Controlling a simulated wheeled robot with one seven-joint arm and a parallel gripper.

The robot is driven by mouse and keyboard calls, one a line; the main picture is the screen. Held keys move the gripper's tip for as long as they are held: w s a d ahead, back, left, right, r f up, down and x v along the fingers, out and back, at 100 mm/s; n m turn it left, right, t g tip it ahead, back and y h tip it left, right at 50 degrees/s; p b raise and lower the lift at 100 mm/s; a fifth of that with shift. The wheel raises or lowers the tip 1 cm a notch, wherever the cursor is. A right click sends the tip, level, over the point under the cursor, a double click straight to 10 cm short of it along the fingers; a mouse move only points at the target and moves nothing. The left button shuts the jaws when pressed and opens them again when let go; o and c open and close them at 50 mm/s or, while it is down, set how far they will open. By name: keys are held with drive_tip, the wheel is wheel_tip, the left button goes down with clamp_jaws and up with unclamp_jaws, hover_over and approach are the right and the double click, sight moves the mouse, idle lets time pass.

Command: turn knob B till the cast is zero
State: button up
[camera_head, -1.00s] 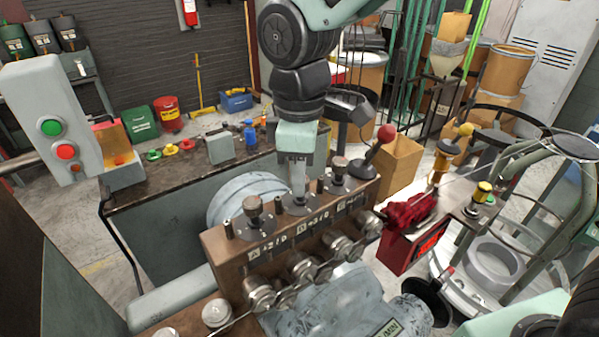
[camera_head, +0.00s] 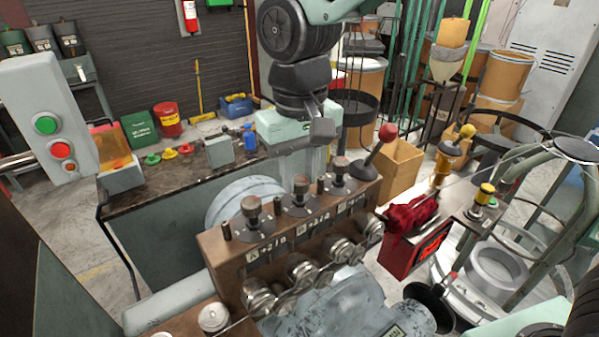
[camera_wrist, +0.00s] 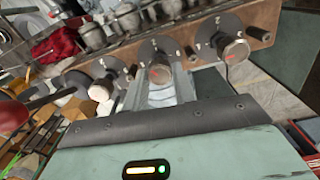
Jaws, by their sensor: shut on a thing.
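Knob B (camera_head: 300,192) is the middle of three dark-topped knobs on the brown block. Knob A (camera_head: 252,208) stands to its left and another knob (camera_head: 339,170) to its right. My gripper (camera_head: 301,179) points down and is shut on knob B, its fingers partly hiding the knob's top. In the wrist view, knob B (camera_wrist: 161,68) sits at the fingertips with a red mark on its face and a scale around it. The label strip's figures are too small to read surely. A red box (camera_head: 402,257) with a lit red readout stands at right; I cannot read its value.
Rollers (camera_head: 301,268) line the block's front face below the knobs. A red-balled lever (camera_head: 387,133) stands close to the right. A bench (camera_head: 165,190) with small items lies behind. A control post (camera_head: 45,110) with green and red buttons is at far left.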

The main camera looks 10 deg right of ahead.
sight(300, 178)
drive_tip(key=m, duration=0.5)
drive_tip(key=shift+b, duration=0.3)
drive_tip(key=shift+m, duration=0.3)
drive_tip(key=o, duration=1)
drive_tip(key=shift+r, duration=0.1)
wheel_tip(300, 178, up, 17)
drive_tip(key=b, duration=0.2)
drive_tip(key=shift+r+b, duration=0.15)
drive_tip(key=shift+b, duration=0.15)
